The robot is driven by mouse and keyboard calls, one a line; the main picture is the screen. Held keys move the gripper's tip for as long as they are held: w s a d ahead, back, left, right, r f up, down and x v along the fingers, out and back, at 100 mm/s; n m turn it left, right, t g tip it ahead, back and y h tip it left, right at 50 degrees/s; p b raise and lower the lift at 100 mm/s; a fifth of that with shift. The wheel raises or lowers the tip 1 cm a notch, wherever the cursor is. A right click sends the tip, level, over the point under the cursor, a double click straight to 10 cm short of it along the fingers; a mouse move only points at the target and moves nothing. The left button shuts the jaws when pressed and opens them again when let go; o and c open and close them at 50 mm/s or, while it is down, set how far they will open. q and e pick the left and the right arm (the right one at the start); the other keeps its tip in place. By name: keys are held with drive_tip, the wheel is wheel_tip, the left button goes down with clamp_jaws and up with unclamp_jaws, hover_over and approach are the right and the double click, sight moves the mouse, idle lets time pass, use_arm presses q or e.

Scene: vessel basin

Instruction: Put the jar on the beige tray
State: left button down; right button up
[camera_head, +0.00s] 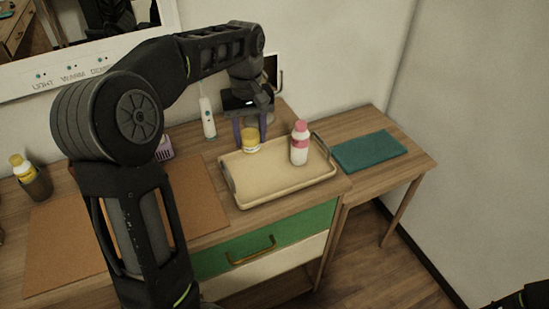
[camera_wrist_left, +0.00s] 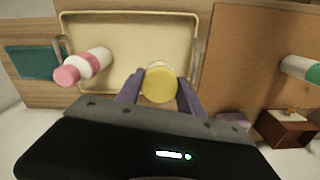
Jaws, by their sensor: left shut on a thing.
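The jar (camera_head: 250,141) has a yellow lid and a pale body. It is at the back left part of the beige tray (camera_head: 262,189), inside the rim as seen from the head. In the left wrist view the jar (camera_wrist_left: 159,85) sits between the two purple fingers of my left gripper (camera_wrist_left: 160,92). My left gripper (camera_head: 250,132) is shut on the jar, reaching it from the back. Whether the jar's base touches the tray floor I cannot tell. My right gripper is not in view; only a dark bit of arm shows at the bottom right.
A white and pink bottle (camera_head: 299,143) stands on the tray's right side. A teal cloth (camera_head: 368,151) lies on the side table. An electric toothbrush (camera_head: 207,117) stands behind, left of the tray. A brown mat (camera_head: 198,196) lies to the left. The tray's front is clear.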

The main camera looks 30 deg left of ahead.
use_arm(q)
drive_tip(key=shift+s+d+r, duration=0.15)
drive_tip(key=shift+s+d, duration=0.05)
hover_over(253, 176)
drive_tip(key=shift+f, duration=3.15)
drive_tip(key=shift+f+p, duration=0.5)
drive_tip(key=shift+f, duration=1.4)
drive_tip(key=shift+f, duration=0.25)
drive_tip(key=c, duration=0.7)
unclamp_jaws()
drive_tip(key=shift+r, duration=0.1)
drive_tip(key=shift+c, duration=0.2)
wheel_tip(253, 176, up, 12)
drive_tip(key=shift+r+b, duration=0.2)
drive_tip(key=shift+b, duration=0.15)
